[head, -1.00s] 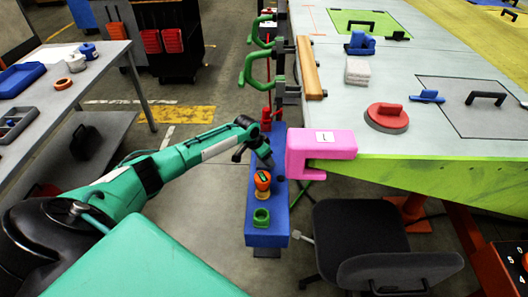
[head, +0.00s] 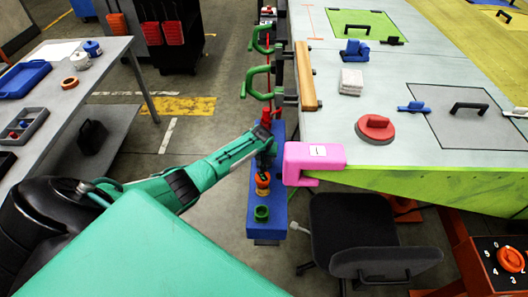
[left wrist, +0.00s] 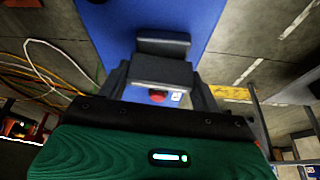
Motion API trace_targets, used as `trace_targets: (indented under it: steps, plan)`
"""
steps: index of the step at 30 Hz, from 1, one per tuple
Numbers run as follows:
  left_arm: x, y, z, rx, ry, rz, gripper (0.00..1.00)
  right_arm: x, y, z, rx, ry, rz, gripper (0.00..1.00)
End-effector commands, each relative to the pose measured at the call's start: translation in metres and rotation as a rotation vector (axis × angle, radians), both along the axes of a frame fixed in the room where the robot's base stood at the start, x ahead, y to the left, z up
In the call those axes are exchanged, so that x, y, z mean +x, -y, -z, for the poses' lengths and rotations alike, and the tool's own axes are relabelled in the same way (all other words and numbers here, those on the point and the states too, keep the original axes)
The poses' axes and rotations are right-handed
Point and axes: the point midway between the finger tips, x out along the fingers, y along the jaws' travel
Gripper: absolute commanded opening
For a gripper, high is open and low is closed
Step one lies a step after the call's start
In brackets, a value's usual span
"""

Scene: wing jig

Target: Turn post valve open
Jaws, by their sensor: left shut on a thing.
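The post valve (head: 262,181) is an orange knob on the blue post (head: 280,177), beside the pink clamp. My left gripper (head: 265,165) reaches in from the left and is shut at the top of this knob, partly covering it. In the left wrist view, my left gripper's dark fingers (left wrist: 160,92) close from both sides around a dark grey block, with a small red patch between them. The blue post also fills the background there (left wrist: 150,18). The knob's turning angle cannot be read. My right gripper is not in view.
A green ring-shaped part (head: 261,213) sits on the blue post in front of the valve. The pink clamp (head: 312,158) on the wing table's corner is close to the right. Green hooks (head: 262,84) stand behind. A black chair (head: 365,240) is at the front right.

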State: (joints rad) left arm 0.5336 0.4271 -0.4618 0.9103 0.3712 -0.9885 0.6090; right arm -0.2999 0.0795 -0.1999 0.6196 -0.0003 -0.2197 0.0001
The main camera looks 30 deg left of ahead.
Motion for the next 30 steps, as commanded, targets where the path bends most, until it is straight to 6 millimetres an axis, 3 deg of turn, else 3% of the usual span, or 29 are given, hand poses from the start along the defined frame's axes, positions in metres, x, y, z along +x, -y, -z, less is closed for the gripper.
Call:
trace_targets:
  steps: [9,24,25,27,30]
  plan:
    - [0.0017,-0.0002,-0.0024,0.0,0.004,-0.103,0.43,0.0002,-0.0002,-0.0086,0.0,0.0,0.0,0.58]
    - [0.0019,-0.0012,-0.0022,0.001,0.004,-0.12,0.43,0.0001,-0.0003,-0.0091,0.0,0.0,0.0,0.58]
    - [0.0019,-0.0012,-0.0022,0.001,0.004,-0.12,0.71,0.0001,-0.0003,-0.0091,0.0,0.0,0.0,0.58]
    - [0.0017,-0.001,-0.002,0.001,0.004,-0.119,0.85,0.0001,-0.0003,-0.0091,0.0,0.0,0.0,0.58]
    - [0.0013,-0.0007,-0.0015,0.001,0.003,-0.119,0.87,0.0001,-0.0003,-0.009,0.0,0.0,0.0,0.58]
